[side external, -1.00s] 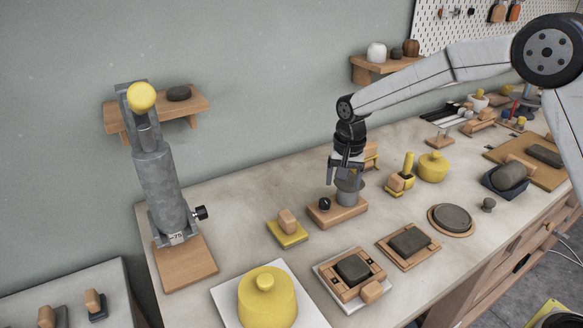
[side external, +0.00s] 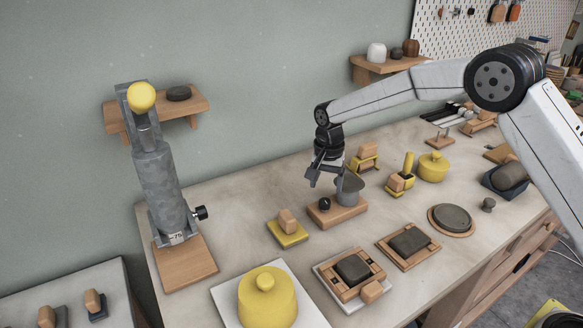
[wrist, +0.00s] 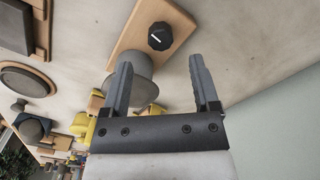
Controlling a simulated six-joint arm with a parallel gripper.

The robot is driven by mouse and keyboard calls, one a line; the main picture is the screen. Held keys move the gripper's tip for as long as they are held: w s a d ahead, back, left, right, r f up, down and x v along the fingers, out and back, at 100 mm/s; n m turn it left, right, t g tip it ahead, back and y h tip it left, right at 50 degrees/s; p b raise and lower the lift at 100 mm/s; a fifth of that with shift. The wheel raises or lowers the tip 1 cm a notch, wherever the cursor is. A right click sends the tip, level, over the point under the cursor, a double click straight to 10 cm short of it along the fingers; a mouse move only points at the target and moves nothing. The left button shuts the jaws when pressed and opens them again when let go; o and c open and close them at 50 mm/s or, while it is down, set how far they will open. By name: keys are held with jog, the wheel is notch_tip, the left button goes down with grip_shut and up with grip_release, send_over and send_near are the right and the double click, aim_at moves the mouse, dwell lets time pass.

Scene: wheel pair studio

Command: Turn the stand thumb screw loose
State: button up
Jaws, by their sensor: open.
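A tall grey stand (side external: 160,180) with a yellow ball on top stands upright on a wooden base at the left of the bench. A black thumb screw (side external: 201,213) sticks out of its lower right side. A small wooden block (side external: 340,210) carries a grey cup-like part (side external: 349,190) and a black knob (side external: 325,203). In the wrist view this knob (wrist: 160,36) shows a white line and lies beyond my fingertips. My gripper (side external: 322,183) is open and empty, tilted, just above and beside this block. In the wrist view its fingers (wrist: 161,63) are spread, the left one overlapping the grey part.
A yellow pad with a wooden handle (side external: 288,230) lies between the stand and the block. A yellow lidded pot (side external: 266,300) is at the front. Trays with dark stones (side external: 352,270) lie at front right. A wall shelf (side external: 188,104) is behind the stand.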

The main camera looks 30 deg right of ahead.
aim_at(325, 201)
jog(key=shift+f, duration=2.8)
grip_shut()
